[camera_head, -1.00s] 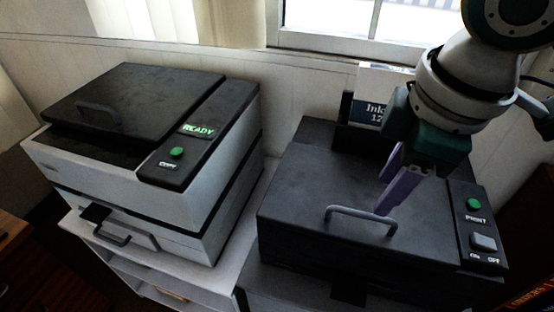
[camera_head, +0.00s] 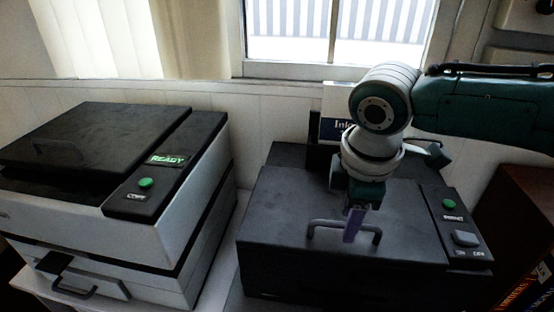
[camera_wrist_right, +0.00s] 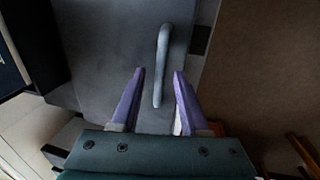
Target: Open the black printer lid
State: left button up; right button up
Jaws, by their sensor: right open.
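The black printer (camera_head: 290,215) stands at the right in the head view. Its flat lid (camera_head: 405,205) lies shut, with a grey bar handle (camera_head: 322,224) near the front edge. My right gripper (camera_head: 352,226) is over the handle. In the right wrist view its two purple fingers (camera_wrist_right: 157,85) are open, and the handle (camera_wrist_right: 161,62) runs between them, with a gap on both sides. I cannot tell whether the fingers touch the lid. The lid (camera_wrist_right: 110,45) also fills the upper left of that view. My left gripper is not in view.
A grey and black copier (camera_head: 150,225) with a green READY display stands at the left. The printer's button panel (camera_head: 455,225) is right of the lid. An ink box (camera_head: 335,115) stands behind the printer. A brown cabinet (camera_head: 525,215) is at the far right.

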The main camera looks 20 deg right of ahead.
grip_shut()
dwell(0.4)
dwell(1.1)
